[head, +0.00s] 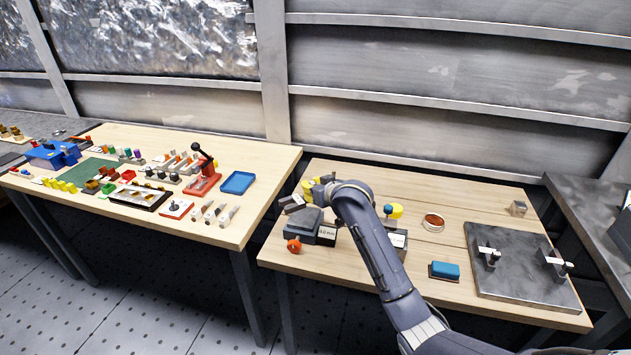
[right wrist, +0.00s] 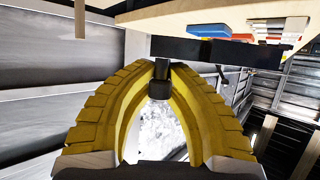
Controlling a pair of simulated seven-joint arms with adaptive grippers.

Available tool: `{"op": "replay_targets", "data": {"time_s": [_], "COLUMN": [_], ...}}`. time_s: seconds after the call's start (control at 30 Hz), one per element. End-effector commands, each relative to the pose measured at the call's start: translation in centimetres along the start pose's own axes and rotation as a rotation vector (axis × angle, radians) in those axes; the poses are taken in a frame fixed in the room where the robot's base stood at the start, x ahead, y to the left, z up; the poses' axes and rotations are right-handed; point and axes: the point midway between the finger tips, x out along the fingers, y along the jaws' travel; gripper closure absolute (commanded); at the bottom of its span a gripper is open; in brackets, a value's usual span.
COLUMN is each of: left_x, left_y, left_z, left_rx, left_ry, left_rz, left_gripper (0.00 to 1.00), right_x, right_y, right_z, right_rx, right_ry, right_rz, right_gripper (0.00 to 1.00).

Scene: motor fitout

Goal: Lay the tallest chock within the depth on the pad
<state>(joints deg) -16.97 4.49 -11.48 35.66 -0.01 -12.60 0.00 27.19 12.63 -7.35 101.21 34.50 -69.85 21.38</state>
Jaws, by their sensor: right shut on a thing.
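My right gripper (head: 309,187) is above the left end of the right-hand bench, its yellow fingers partly behind my own wrist. In the right wrist view its curved yellow fingers (right wrist: 160,82) are closed on the short peg of a dark block (right wrist: 205,50). In the head view a dark grey block (head: 292,203), seemingly this held one, shows beside the fingers. Below is a grey piece (head: 308,219) with a white depth label and an orange knob. Another white label (head: 398,240) shows partly behind my arm. I cannot tell which thing is the pad. My left gripper is out of view.
A yellow round piece (head: 396,210), a reddish round dish (head: 433,222) and a blue block (head: 445,270) stand right of my arm. A steel plate (head: 510,285) with clamps lies farther right. The left bench (head: 262,180) holds many small parts and a blue tray (head: 238,182).

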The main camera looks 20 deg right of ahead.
Motion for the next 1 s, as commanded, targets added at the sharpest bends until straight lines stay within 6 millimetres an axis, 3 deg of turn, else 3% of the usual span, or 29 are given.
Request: {"op": "replay_targets", "data": {"time_s": [0.13, 0.33, 1.0], "left_x": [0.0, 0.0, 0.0], "left_y": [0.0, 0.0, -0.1], "left_z": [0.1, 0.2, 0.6], "left_rx": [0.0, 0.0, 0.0], "left_ry": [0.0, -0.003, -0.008], "left_rz": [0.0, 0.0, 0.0], "left_gripper": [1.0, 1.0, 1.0], "right_x": [1.4, 2.1, 4.2], "right_y": [1.9, 2.6, 2.5], "right_z": [-0.8, -0.5, 4.3], "right_rx": [0.01, 0.017, 0.017], "right_ry": [0.004, 0.003, 0.003], "right_rz": [0.002, 0.003, 0.002], "right_gripper": [1.0, 1.0, 1.0]}}
